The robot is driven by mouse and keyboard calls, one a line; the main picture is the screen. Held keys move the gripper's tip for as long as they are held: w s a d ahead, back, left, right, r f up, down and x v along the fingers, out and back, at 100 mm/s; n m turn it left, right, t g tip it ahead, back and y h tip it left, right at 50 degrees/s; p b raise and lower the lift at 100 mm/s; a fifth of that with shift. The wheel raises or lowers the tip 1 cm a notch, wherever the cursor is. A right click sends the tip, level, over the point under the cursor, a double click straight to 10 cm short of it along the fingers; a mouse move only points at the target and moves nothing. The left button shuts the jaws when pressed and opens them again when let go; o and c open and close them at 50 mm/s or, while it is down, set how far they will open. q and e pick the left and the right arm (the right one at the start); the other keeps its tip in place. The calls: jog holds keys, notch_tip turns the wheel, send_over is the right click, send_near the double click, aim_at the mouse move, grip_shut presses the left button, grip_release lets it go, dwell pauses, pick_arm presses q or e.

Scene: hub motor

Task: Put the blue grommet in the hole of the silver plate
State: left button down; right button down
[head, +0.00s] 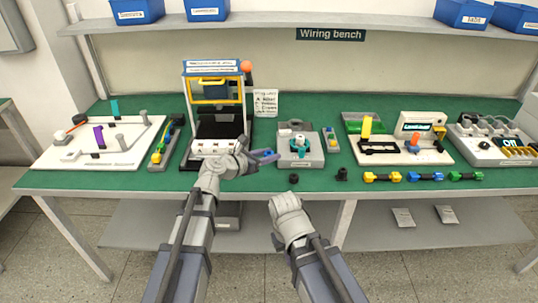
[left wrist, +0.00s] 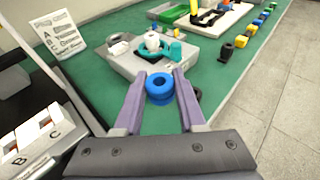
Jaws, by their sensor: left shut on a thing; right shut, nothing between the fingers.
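My left gripper (head: 268,156) is shut on the blue grommet (left wrist: 160,86), a blue ring between its two fingertips in the left wrist view. It holds the ring above the green bench, just left of and in front of the grey fixture (head: 301,160). The fixture, also in the left wrist view (left wrist: 130,66), carries a white cylinder (left wrist: 152,40) and a teal part (left wrist: 174,49). I cannot clearly make out the silver plate's hole. My right gripper (head: 285,203) is shut and empty in front of the bench's front edge.
Small black pieces (head: 294,178) lie near the bench's front edge. A yellow-framed stand (head: 214,110) is left of the fixture. A board with a yellow part (head: 405,151) is on the right. Yellow, blue and green connectors (head: 418,177) lie in front of it.

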aim_at(269, 153)
pick_arm(q)
jog(key=shift+r, duration=0.1)
dwell(0.5)
notch_tip(269, 153, up, 12)
jog(key=p, duration=1.1)
jog(key=shift+f, duration=0.25)
jog(key=shift+a, duration=0.1)
